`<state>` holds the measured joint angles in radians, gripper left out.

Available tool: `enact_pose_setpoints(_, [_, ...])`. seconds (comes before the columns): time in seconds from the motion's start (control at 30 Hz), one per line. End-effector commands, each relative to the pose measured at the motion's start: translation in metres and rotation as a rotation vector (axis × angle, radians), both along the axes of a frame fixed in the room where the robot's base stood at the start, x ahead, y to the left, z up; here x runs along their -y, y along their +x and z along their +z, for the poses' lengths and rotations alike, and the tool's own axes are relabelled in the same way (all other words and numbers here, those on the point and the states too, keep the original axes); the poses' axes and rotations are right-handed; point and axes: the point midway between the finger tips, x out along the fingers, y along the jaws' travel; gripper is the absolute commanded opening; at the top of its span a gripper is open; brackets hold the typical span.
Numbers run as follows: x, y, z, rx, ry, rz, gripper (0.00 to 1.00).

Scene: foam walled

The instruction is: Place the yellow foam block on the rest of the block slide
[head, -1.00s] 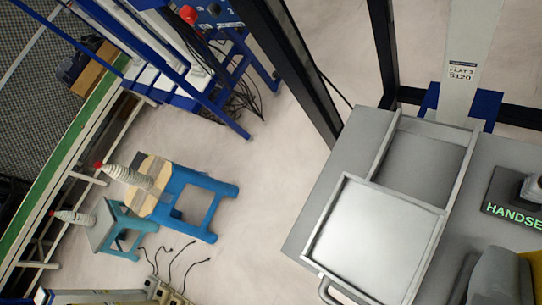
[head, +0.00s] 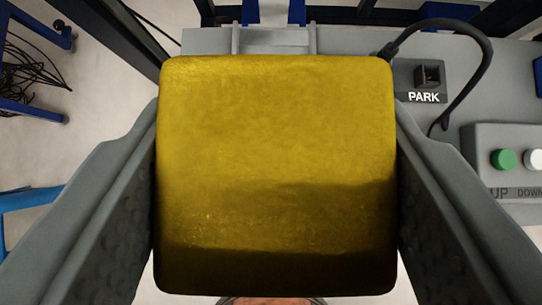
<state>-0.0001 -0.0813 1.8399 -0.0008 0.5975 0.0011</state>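The yellow foam block (head: 276,170) fills the middle of the head view, its broad square face toward the camera. My gripper (head: 276,200) has one grey finger against each side of the block and is shut on it. The block covers most of what lies behind it. Only the far end of the block slide (head: 275,40), a pale raised frame with side rails, shows above the block's top edge. The rest of the slide is hidden, and I cannot tell how far the block is from it.
A grey worktop (head: 350,40) extends behind the block. At right are a PARK holder (head: 420,82) with a black cable (head: 486,70) and a button box (head: 505,160) with green and white buttons. Blue frames stand at left, above pale floor. A brownish edge at the bottom is unclear.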

Motion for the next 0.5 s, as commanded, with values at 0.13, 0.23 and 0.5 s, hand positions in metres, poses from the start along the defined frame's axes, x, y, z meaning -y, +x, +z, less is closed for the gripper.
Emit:
enact_pose_setpoints(0.13, [0.000, 0.000, -0.016, -0.002, 0.000, 0.000, 0.32])
enact_pose_setpoints(0.23, [0.000, 0.000, -0.029, -0.002, 0.000, 0.000, 0.32])
enact_pose_setpoints(0.5, [0.000, 0.000, -0.035, 0.000, 0.000, 0.000, 0.32])
